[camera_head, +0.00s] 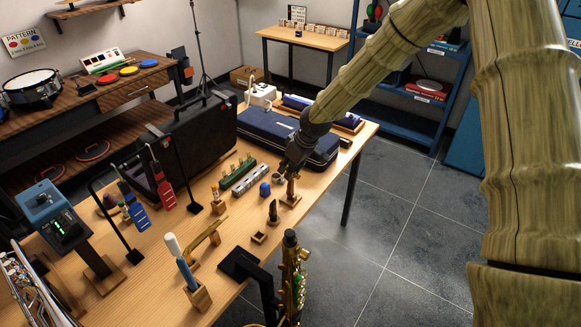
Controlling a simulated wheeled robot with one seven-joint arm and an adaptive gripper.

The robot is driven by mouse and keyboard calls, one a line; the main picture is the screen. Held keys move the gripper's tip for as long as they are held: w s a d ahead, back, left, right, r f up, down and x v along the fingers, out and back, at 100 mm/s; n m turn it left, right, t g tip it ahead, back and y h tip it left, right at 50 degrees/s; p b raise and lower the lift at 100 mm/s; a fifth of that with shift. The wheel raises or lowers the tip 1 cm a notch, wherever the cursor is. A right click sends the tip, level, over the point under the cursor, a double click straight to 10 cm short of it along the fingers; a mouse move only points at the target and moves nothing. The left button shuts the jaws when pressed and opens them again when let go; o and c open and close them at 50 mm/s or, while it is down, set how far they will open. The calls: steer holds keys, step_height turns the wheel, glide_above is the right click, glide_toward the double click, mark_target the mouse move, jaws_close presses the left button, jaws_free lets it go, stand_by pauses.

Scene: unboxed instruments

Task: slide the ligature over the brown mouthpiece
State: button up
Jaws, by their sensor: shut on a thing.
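The brown mouthpiece (291,188) stands upright on a small wooden block near the right edge of the long wooden table. My gripper (293,170) points down right above it, its fingers close to the mouthpiece's top. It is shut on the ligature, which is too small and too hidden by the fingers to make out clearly. I cannot tell whether the ligature is around the mouthpiece tip or just above it. A small greyish, ring-like thing (279,176) shows just left of the fingers.
A dark mouthpiece (273,210) stands in front, near an empty wooden block (259,237). A blue cap (265,189) and a silver case-like piece (251,179) lie to the left. A blue case (270,130) lies behind. A saxophone (290,275) stands at the front edge.

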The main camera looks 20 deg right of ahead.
mark_target(291, 181)
steer(key=shift+n+p, duration=0.5)
steer(key=shift+p, duration=0.3)
stand_by(0.6)
steer(key=shift+f, duration=0.65)
stand_by(1.7)
steer(key=shift+f+b, duration=0.85)
steer(key=shift+f, duration=1.5)
stand_by(1.9)
